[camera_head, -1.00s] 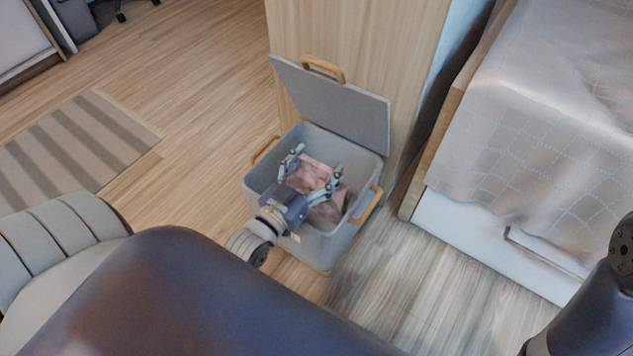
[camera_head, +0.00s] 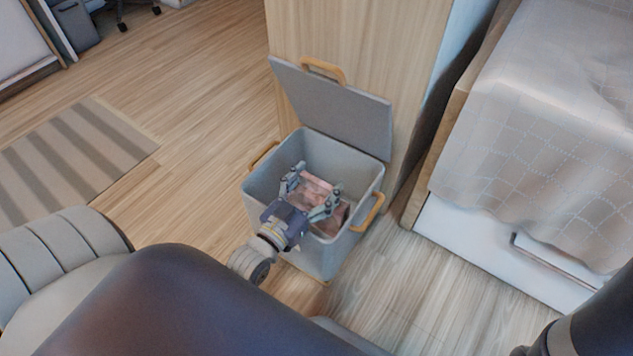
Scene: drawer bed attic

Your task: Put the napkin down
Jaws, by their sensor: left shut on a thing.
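The pinkish napkin (camera_head: 318,190) is in the left gripper, inside the opening of a grey storage box (camera_head: 262,185). My left gripper (camera_head: 312,188) is shut on the napkin, with its fingers spread on either side of the cloth. Part of the napkin hangs down to the right, inside the box. The box stands on the floor with its lid (camera_head: 335,108) open and leaning back. Whether the napkin touches the box bottom is hidden. My right gripper is not in view; only a part of my right arm shows at the lower right.
A wooden cabinet (camera_head: 365,40) stands right behind the box lid. A bed with a grey blanket (camera_head: 540,130) and a white drawer (camera_head: 500,245) is at the right. A striped rug (camera_head: 70,150) lies at the left. The floor between rug and box is clear.

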